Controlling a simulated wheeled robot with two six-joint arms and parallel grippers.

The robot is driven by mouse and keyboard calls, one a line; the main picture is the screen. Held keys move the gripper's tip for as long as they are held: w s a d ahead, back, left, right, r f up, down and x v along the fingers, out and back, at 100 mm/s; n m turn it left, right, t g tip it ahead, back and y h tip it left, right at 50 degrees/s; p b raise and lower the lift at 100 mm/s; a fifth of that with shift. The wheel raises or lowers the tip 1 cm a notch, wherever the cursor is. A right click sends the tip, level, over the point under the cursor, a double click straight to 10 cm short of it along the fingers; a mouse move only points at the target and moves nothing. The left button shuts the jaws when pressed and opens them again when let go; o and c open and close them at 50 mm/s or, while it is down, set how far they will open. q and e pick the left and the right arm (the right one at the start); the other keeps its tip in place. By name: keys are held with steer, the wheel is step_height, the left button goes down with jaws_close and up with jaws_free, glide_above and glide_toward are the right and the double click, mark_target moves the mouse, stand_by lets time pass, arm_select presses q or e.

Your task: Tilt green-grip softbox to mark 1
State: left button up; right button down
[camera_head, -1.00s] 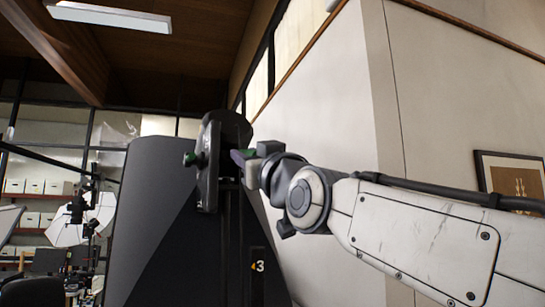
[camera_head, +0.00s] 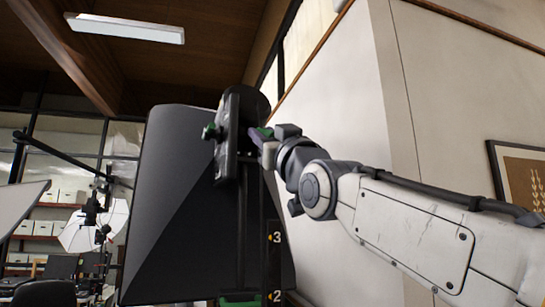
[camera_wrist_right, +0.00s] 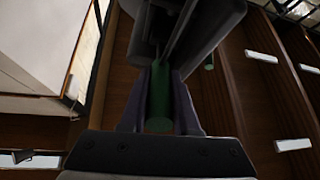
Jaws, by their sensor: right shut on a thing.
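The softbox (camera_head: 185,200) is a large dark panel in the middle of the head view, with a bracket (camera_head: 228,140) at its upper right. A green knob (camera_head: 210,131) sticks out on the bracket's left. My right gripper (camera_head: 262,138) is shut on the green grip at the bracket's right side. In the right wrist view the green grip (camera_wrist_right: 158,98) stands between the two fingers. A dark scale strip with marks 3 (camera_head: 276,238) and 2 (camera_head: 276,296) runs below the bracket. Mark 1 is not visible. My left gripper is not in view.
A pale wall (camera_head: 335,120) stands close behind my right arm. A framed picture (camera_head: 520,175) hangs at the right. At the left are a white umbrella light (camera_head: 95,228), a dark boom (camera_head: 60,155), a chair (camera_head: 30,293) and shelves with boxes.

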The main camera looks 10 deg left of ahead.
steer(key=shift+w+a+f+t+y+b, duration=0.15)
steer(key=shift+f+t+y+b, duration=0.15)
steer(key=shift+f+y+b, duration=0.35)
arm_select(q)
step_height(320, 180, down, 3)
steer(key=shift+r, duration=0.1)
arm_select(e)
steer(key=c, duration=0.6)
jaws_free()
steer(key=shift+c, duration=0.2)
arm_select(q)
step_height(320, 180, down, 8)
steer(key=b, duration=0.8)
arm_select(e)
steer(key=v, duration=1)
steer(key=shift+s, duration=0.25)
steer(key=shift+f+h, duration=0.15)
steer(key=shift+h, duration=0.2)
